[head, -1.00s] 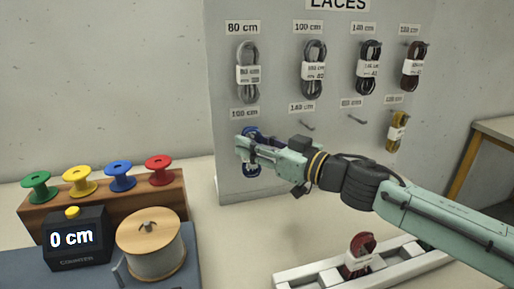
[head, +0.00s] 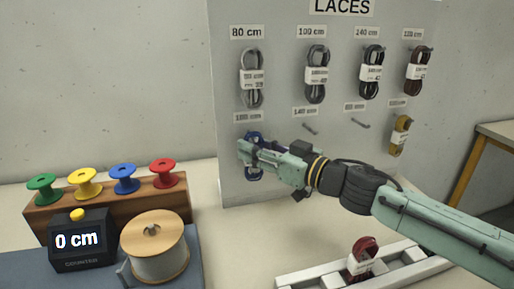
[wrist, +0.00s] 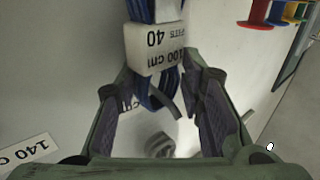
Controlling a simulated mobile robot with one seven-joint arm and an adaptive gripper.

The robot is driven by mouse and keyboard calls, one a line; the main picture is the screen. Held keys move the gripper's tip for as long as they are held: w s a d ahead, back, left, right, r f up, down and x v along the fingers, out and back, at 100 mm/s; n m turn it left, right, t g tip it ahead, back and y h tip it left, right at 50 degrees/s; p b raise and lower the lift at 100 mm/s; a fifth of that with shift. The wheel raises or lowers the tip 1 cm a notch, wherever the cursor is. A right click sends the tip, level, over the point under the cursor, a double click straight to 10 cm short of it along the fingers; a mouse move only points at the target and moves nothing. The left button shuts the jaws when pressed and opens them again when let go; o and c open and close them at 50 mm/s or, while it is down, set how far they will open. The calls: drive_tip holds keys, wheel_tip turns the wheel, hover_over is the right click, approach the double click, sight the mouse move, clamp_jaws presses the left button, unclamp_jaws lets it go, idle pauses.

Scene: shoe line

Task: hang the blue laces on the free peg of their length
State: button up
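The blue laces (head: 254,173) are at the board's lower left, under a 100 cm label (head: 254,117), partly hidden by my gripper (head: 243,147). In the wrist view the blue laces (wrist: 145,92) hang against the board with a white band (wrist: 155,47) reading 100 cm. My gripper (wrist: 160,100) has its fingers spread on either side of the laces' upper end, with gaps to both sides. The laces seem to hang from the peg there; the peg itself is hard to make out.
The board (head: 290,170) holds several other laces. Bare pegs show under a 140 cm label (head: 305,111) and the label to its right (head: 355,106). A white rack (head: 310,281) with dark red laces (head: 362,256) stands below my arm. Spools and a counter (head: 80,240) stand left.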

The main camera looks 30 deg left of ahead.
drive_tip(key=o, duration=0.5)
